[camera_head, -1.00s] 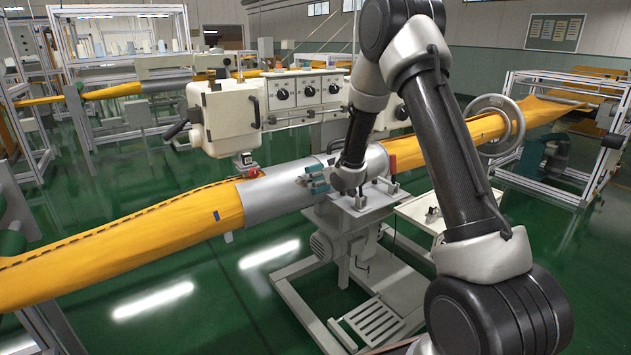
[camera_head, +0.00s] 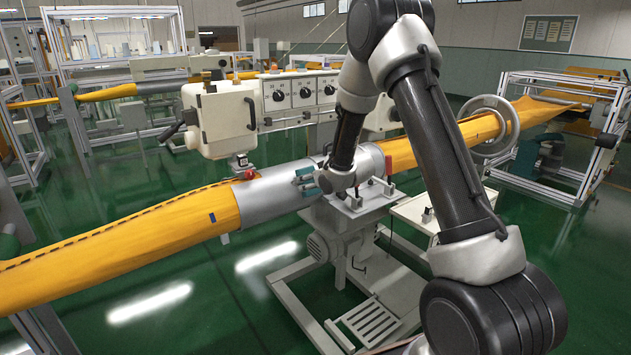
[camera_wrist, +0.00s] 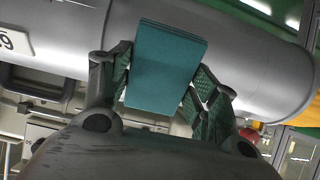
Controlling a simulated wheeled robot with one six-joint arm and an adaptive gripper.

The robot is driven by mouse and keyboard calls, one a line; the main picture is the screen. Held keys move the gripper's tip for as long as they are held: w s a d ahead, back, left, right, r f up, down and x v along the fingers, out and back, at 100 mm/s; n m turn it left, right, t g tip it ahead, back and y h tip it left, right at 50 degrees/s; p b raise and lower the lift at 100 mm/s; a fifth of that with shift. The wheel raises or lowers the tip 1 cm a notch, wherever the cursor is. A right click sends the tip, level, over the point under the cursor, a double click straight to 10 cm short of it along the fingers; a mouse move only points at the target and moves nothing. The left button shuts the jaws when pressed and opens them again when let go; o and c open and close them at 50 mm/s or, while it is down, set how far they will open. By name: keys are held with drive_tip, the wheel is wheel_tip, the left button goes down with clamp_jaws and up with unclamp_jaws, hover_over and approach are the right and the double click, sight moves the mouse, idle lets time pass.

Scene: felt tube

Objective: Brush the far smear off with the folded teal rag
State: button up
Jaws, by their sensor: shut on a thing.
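The folded teal rag (camera_wrist: 165,66) is a flat block between the fingers of my gripper (camera_wrist: 160,86) in the wrist view. My gripper is shut on it. The grey metal tube (camera_wrist: 248,62) lies behind the rag there; I cannot tell whether they touch. In the head view my gripper (camera_head: 308,182) is at the front side of the grey tube (camera_head: 262,196), near its middle, with teal showing at its tip. I cannot make out a smear in either view; the rag, gripper and arm hide part of the tube.
Yellow felt (camera_head: 130,239) runs onto the tube from the left and more continues at right. A white control box with dials (camera_head: 303,92) stands behind the tube. A handwheel (camera_head: 489,126) is at right. A grey machine stand (camera_head: 345,222) is below. Green floor lies open in front.

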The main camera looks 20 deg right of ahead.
sight(303, 183)
drive_tip(key=shift+s+a+r, duration=0.1)
drive_tip(key=shift+s+a, duration=0.2)
drive_tip(key=shift+a, duration=0.45)
drive_tip(key=shift+s+a, duration=0.25)
drive_tip(key=shift+a, duration=0.45)
drive_tip(key=shift+s+a, duration=0.2)
drive_tip(key=shift+a, duration=0.6)
drive_tip(key=shift+s+a, duration=0.2)
drive_tip(key=shift+a, duration=0.6)
drive_tip(key=shift+v, duration=2.95)
drive_tip(key=v, duration=0.3)
